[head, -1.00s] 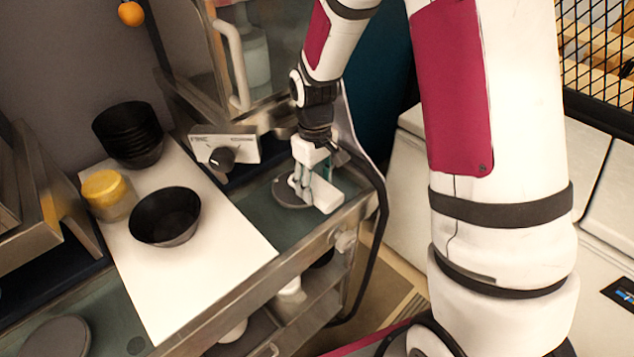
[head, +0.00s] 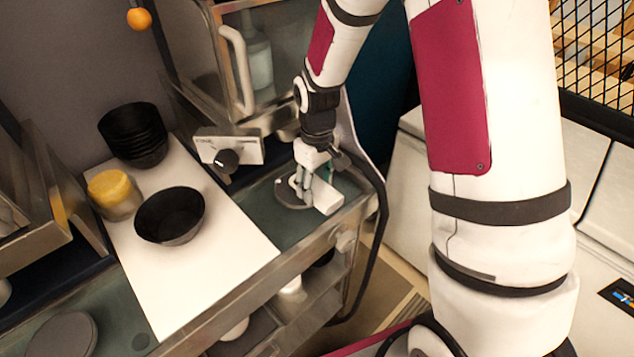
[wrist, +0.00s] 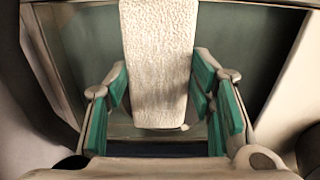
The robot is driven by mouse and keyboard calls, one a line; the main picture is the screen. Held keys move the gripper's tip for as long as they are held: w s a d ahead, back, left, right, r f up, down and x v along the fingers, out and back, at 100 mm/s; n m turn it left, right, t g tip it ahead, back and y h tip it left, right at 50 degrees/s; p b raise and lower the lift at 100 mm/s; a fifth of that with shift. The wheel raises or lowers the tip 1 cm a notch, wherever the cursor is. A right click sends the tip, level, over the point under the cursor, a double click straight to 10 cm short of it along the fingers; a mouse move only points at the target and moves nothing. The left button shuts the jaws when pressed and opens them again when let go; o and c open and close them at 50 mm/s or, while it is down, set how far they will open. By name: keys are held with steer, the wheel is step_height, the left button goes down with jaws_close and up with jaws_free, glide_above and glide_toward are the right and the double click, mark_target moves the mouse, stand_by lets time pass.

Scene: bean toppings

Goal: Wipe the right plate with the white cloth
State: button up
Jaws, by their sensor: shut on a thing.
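The right plate (head: 285,196) is a dark grey disc on the counter right of the white board, partly hidden by my gripper. My gripper (head: 311,192) points down over the plate's right side. It is shut on the white cloth (head: 328,199), a pale block-like piece low at the plate's right edge. In the wrist view, the textured cloth (wrist: 160,60) lies between the green-padded fingers (wrist: 163,110). I cannot tell whether the cloth touches the plate; the plate is not clear in the wrist view.
A white board (head: 215,270) holds a black bowl (head: 170,215), a stack of black bowls (head: 133,135) and a yellow-lidded jar (head: 115,194). Another dark plate (head: 62,335) lies at lower left. A control box with a knob (head: 228,150) stands close behind my gripper.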

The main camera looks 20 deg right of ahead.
steer(key=shift+s+d, duration=0.3)
steer(key=shift+s, duration=0.25)
steer(key=shift+d, duration=0.1)
steer(key=shift+s, duration=0.1)
steer(key=shift+r+p, duration=0.65)
steer(key=shift+r, duration=0.85)
steer(key=shift+s+d+r+p, duration=0.25)
steer(key=shift+s+p, duration=0.2)
steer(key=shift+s, duration=0.25)
steer(key=shift+s+d+r+p, duration=0.1)
steer(key=shift+s+d+p, duration=0.3)
steer(key=shift+s, duration=0.3)
steer(key=shift+s+d+r+p, duration=0.2)
steer(key=shift+s+p, duration=0.3)
steer(key=shift+s, duration=0.2)
steer(key=s, duration=0.1)
steer(key=s+d, duration=0.1)
steer(key=s+r, duration=0.1)
steer(key=s, duration=0.1)
steer(key=shift+d, duration=0.4)
steer(key=shift+f, duration=0.1)
